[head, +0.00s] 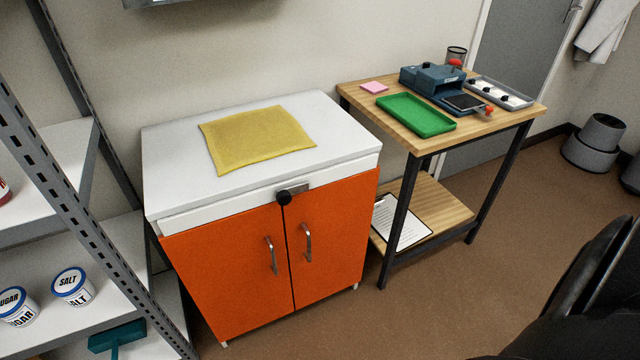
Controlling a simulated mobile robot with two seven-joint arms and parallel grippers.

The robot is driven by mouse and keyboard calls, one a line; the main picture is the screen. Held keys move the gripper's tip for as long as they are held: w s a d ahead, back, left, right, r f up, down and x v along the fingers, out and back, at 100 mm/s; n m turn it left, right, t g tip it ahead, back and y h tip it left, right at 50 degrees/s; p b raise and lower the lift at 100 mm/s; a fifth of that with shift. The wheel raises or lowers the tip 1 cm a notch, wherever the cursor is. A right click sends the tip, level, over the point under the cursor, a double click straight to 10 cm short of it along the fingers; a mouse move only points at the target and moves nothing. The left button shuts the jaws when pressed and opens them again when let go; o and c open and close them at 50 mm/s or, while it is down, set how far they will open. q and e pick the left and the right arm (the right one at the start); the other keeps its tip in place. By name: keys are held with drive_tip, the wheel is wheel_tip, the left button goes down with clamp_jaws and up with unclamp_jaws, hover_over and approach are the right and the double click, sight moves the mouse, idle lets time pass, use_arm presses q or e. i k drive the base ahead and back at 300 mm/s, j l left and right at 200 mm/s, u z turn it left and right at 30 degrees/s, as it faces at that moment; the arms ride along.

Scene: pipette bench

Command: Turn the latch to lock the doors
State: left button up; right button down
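The orange cabinet has a left door (225,280) and a right door (335,240), and both look closed. Each has a vertical metal handle, the left handle (271,255) and the right handle (307,242), near the middle seam. The latch has a round black knob (284,198) at the top of the seam. A small grey metal piece (301,190) extends from the knob to the right, roughly along the white strip above the right door.
A yellow cloth (257,138) lies on the white cabinet top (180,180). A metal shelf rack (75,215) stands close on the left. A wooden table (470,125) with a green tray (416,115) stands right. A dark shape (585,290) fills the lower right. Floor before the cabinet is clear.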

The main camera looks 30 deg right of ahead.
sight(283, 196)
drive_tip(key=z, duration=0.9)
